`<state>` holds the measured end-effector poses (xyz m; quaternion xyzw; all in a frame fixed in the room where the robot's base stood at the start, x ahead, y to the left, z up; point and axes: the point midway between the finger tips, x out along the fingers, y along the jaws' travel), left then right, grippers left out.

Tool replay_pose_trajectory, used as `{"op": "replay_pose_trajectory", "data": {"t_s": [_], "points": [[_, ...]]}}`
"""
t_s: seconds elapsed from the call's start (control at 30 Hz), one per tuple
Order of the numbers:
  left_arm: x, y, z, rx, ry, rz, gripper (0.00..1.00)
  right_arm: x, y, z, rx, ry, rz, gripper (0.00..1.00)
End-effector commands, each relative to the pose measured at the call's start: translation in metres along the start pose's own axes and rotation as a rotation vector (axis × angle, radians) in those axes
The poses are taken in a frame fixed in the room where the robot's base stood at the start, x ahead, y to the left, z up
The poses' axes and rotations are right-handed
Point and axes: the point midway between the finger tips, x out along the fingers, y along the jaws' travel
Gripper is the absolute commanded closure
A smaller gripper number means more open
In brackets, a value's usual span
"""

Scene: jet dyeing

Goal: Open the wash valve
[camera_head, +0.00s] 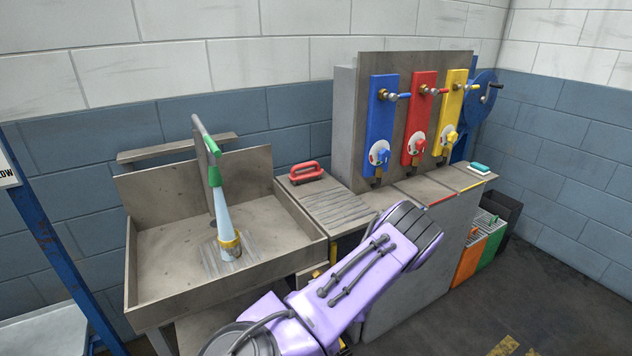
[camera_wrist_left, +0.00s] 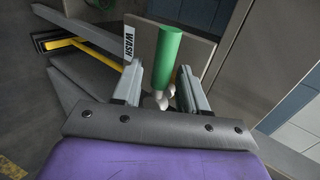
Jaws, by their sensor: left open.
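In the left wrist view a green handle (camera_wrist_left: 167,56) with a pale metal joint at its lower end stands between the fingers of my left gripper (camera_wrist_left: 159,76). The gripper is open, with one finger on each side of the handle; I cannot tell whether either touches it. A white label reading WASH (camera_wrist_left: 129,43) is on the edge of a grey-brown plate (camera_wrist_left: 145,40) behind the handle. In the head view a purple arm crosses the lower middle, and I cannot make out its gripper or this handle. My right gripper is not in view.
Blue (camera_head: 380,130), red (camera_head: 419,115) and yellow (camera_head: 451,115) valve panels stand behind. A yellow-and-black bar (camera_wrist_left: 85,54) lies left in the wrist view.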

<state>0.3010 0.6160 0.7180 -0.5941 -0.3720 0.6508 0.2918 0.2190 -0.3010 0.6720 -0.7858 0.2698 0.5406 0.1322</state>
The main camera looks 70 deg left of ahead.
Motion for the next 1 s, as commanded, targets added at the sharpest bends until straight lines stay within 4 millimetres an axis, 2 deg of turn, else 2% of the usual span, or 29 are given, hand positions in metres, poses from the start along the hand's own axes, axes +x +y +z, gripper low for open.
{"op": "replay_pose_trajectory", "data": {"t_s": [0.3, 0.43, 0.6, 1.0], "points": [[-0.071, 0.000, -0.001, -0.001, 0.003, 0.001, 0.57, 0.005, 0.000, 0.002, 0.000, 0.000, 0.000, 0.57], [-0.091, 0.000, 0.001, -0.001, 0.000, 0.001, 0.57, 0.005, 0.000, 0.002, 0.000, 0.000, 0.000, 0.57], [-0.099, -0.001, 0.002, 0.000, -0.002, 0.000, 0.57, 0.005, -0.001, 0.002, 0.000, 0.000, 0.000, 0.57], [-0.098, -0.001, 0.001, -0.001, -0.002, 0.000, 0.57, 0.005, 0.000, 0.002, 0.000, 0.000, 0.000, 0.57]]}}
